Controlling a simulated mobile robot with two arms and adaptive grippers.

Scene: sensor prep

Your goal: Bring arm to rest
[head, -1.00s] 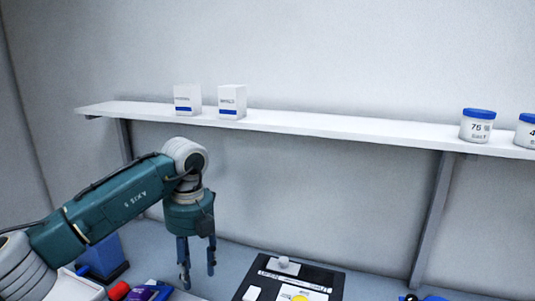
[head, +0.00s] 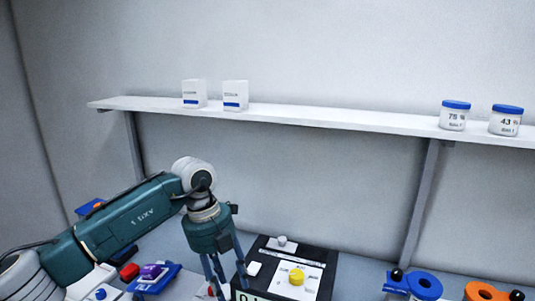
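My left arm comes in from the left in the head view, with its gripper (head: 222,280) pointing down over the table, just left of a black device. The gripper's fingers are seen from the side and run close to the bottom edge. Whether they are apart or closed, or hold anything, is not clear. My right arm is not in view.
The black device (head: 265,257) has a white panel and a yellow knob (head: 296,276). A blue tray (head: 160,281) holds a purple item. Blue (head: 424,286) and orange (head: 487,291) ring-shaped holders stand right. Boxes (head: 235,95) and jars (head: 454,115) stand on the shelf (head: 330,119).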

